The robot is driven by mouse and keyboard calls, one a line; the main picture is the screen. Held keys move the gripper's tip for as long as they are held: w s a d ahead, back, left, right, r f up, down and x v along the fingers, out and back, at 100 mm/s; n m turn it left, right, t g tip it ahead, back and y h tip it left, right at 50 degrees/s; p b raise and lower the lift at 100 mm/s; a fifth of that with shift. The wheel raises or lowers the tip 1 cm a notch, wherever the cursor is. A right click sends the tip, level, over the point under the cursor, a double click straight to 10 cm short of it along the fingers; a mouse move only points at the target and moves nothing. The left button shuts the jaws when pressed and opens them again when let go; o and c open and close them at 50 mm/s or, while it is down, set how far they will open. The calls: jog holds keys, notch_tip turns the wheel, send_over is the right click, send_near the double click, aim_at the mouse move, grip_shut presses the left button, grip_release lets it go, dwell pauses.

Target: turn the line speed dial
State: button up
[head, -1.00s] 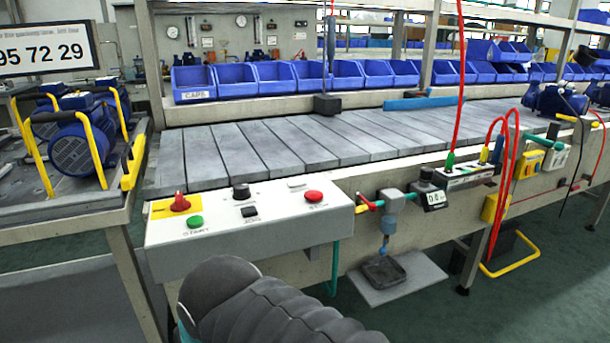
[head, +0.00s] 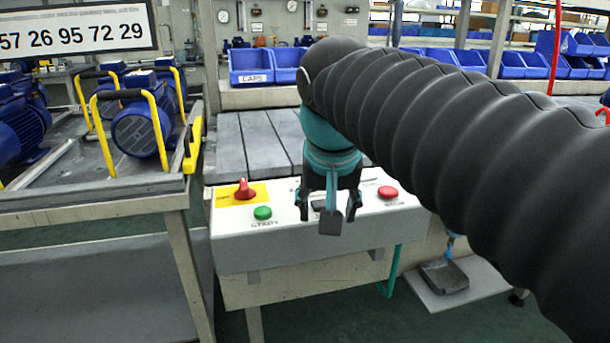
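The control panel (head: 235,256) is a pale box at the front end of the conveyor. My gripper (head: 329,213), teal and dark grey, hangs over the middle of its top face, pointing down. Its outer fingers are spread apart, with nothing visible between them except a grey flat part in front. The black line speed dial, seen earlier between the red switch and the red button, is hidden behind my gripper now. I cannot tell whether the fingers touch it.
On the panel, a red switch (head: 244,189) on a yellow plate and a green button (head: 262,213) lie left of my gripper, a red button (head: 387,192) right. A cart with blue pumps (head: 140,130) stands left.

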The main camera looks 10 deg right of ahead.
jog(key=w+a+r+m+g+h+b, duration=0.1)
jog(key=w+a+r+m, duration=0.15)
jog(key=w+r, duration=0.3)
jog(key=w+a+r+m+h, duration=0.1)
jog(key=w+r+m, duration=0.25)
jog(key=r, duration=0.25)
jog(key=b+x, duration=0.3)
jog(key=x, duration=1)
jog(key=shift+w+d+f+b, duration=0.1)
jog(key=shift+w+f+b, duration=0.1)
jog(key=shift+b, duration=0.15)
jog(key=shift+r, duration=0.1)
grip_shut()
